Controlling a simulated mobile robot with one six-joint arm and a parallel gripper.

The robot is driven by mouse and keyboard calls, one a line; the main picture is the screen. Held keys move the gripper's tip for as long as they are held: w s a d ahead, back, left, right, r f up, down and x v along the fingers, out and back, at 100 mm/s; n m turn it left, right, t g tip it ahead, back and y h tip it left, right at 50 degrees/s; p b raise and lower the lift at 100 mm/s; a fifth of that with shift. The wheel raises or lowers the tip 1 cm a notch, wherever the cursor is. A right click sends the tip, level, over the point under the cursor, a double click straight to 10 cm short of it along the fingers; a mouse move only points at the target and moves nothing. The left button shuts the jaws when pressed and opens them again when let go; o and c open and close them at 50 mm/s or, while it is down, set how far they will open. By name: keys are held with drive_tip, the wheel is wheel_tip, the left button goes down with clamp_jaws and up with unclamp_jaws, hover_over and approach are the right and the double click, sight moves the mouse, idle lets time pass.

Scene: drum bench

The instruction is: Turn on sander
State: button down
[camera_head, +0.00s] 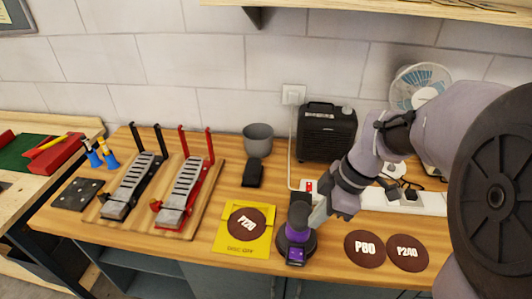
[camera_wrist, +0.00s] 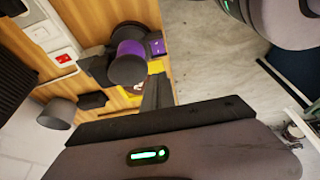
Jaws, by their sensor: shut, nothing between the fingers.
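The sander (camera_head: 297,238) stands on the wooden bench near its front edge, dark with a purple band. It also shows in the wrist view (camera_wrist: 128,55), with a purple part at its side. My gripper (camera_head: 318,214) is shut and empty, just right of the sander's upper body in the head view. In the wrist view the dark fingers (camera_wrist: 158,92) reach up close beside the sander. I cannot tell whether they touch it. The sander's switch cannot be made out.
A power strip with a red switch (camera_head: 309,187) lies behind the sander. A yellow P120 sheet (camera_head: 228,244) lies left, and the P80 disc (camera_head: 365,249) and P240 disc (camera_head: 407,253) lie right. A black boxy device (camera_head: 327,132) and grey cup (camera_head: 258,139) stand at the wall.

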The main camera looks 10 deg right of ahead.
sight(292, 253)
drive_tip(key=shift+w, duration=0.1)
drive_tip(key=b+x, duration=0.2)
drive_tip(key=x, duration=0.2)
drive_tip(key=b+x, duration=0.2)
drive_tip(key=x, duration=0.3)
drive_tip(key=b+x, duration=0.2)
drive_tip(key=x, duration=0.3)
drive_tip(key=shift+d+f, duration=0.1)
drive_tip(key=shift+d, duration=0.25)
drive_tip(key=shift+f+b, duration=0.3)
drive_tip(key=shift+b, duration=0.1)
drive_tip(key=shift+s+a, duration=0.15)
drive_tip(key=shift+s, duration=0.1)
drive_tip(key=shift+d, duration=0.2)
drive_tip(key=shift+s+d+r, duration=0.1)
drive_tip(key=shift+s+d, duration=0.1)
drive_tip(key=shift+d, duration=0.4)
